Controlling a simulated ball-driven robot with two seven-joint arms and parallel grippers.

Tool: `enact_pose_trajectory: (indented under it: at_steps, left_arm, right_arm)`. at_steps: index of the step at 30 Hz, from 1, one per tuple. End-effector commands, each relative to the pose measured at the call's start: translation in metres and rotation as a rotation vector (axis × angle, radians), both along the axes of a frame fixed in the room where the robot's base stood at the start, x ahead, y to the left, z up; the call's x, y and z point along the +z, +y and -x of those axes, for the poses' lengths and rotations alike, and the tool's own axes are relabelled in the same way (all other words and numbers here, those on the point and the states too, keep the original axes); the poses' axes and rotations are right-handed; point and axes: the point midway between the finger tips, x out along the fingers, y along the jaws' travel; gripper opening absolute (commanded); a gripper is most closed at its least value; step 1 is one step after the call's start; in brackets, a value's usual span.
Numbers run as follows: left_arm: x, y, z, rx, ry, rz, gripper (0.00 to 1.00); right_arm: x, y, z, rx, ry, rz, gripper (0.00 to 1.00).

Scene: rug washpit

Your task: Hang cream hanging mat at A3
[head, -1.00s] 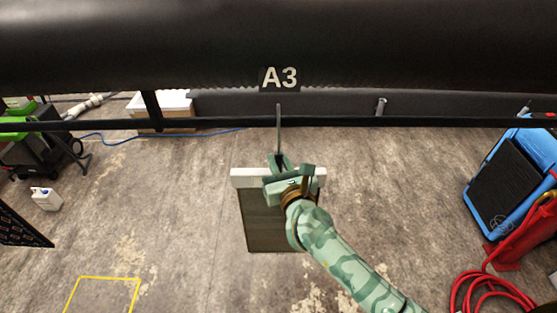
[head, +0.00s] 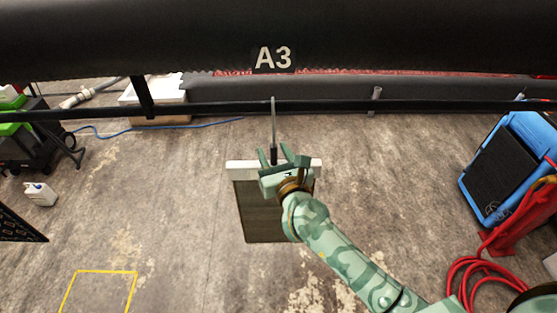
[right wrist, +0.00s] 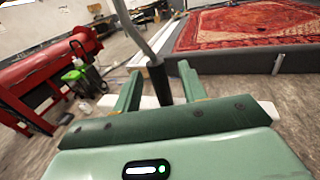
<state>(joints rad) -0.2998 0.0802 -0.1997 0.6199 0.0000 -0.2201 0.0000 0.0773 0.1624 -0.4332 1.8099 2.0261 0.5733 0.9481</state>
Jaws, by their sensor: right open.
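The hanging mat has a pale cream-white top bar (head: 242,166) and a dark brownish panel (head: 262,222) below it. It hangs under the A3 label (head: 273,58) in the head view. A thin grey rod (head: 273,120) with a black lower sleeve (right wrist: 160,84) runs from the dark rail (head: 210,110) down to the bar. I cannot tell how its upper end meets the rail. My right gripper (head: 284,155) is open, with its fingers on either side of the sleeve; part of the bar is hidden behind it. My left gripper is not in view.
Another grey peg (head: 375,100) stands on the rail to the right. A blue machine (head: 508,170) and a red hose (head: 478,268) are at the right. A white jug (head: 39,194) and a yellow floor outline (head: 100,272) are at the left. The floor between is clear.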

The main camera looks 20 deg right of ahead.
Motion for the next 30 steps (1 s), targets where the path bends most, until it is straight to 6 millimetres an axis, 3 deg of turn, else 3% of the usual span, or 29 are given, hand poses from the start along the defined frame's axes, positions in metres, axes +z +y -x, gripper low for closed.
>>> enact_pose_trajectory:
  at_steps: [5,18,24,30]
  left_arm:
    - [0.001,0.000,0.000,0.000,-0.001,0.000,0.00]
    - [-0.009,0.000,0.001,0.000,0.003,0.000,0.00]
    - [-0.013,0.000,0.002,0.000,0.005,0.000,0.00]
    - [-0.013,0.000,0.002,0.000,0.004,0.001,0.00]
  right_arm:
    - [0.000,0.000,0.023,0.001,0.001,0.000,0.42]
    - [0.001,-0.003,0.135,0.001,0.000,-0.001,0.42]
    - [0.002,-0.003,0.158,0.001,-0.002,0.000,0.42]
    - [0.004,-0.003,0.162,0.001,-0.003,0.015,0.42]
